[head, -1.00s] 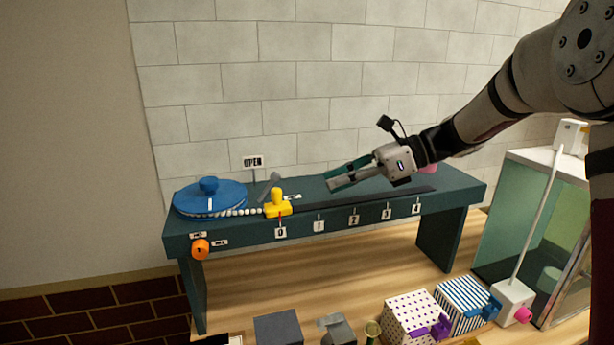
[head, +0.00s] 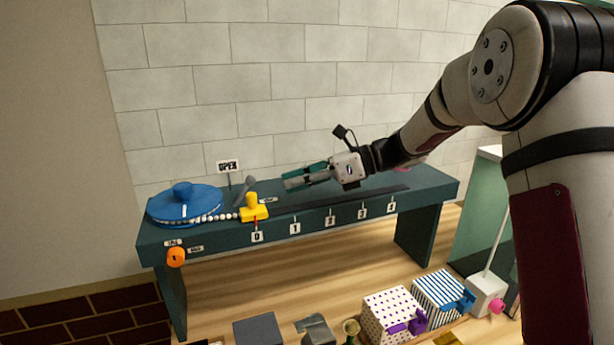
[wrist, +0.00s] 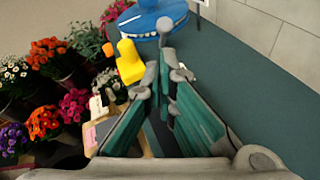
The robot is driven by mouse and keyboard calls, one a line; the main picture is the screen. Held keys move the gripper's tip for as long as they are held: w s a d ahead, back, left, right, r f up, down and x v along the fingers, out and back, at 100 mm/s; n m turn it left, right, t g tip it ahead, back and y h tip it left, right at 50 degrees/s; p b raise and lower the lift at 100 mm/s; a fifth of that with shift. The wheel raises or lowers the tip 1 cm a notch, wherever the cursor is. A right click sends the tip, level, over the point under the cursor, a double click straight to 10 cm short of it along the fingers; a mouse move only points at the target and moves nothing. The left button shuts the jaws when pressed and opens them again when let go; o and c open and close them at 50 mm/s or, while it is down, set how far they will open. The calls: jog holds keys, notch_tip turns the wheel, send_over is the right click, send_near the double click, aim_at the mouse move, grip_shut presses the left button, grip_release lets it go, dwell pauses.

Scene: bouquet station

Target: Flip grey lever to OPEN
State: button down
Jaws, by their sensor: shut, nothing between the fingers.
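The grey lever (head: 244,189) stands on the dark teal bench, beside the yellow slider, and leans to the right in the head view. Its round knob (wrist: 166,25) shows just beyond my fingertips in the wrist view. The OPEN sign (head: 228,167) stands behind the lever, to its left. A small label (head: 268,200), too small to read, lies to the lever's right. My gripper (head: 288,179) is shut and empty, to the right of the lever and pointing left toward it. In the wrist view my gripper (wrist: 166,76) partly hides the lever's lower part. I cannot tell whether they touch.
The yellow slider (head: 254,210) sits in front of the lever, at mark 0. A blue round lid (head: 184,202) with white beads is at the bench's left end. An orange knob (head: 175,257) is on the front. Flowers (wrist: 45,122) show in the wrist view.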

aim_at(243, 193)
jog(key=shift+p+x, duration=0.5)
jog(key=shift+x, duration=2.15)
jog(key=shift+r, duration=0.1)
jog(key=shift+a+r+h, duration=0.15)
jog(key=shift+r+h, duration=0.05)
jog(key=shift+h, duration=0.1)
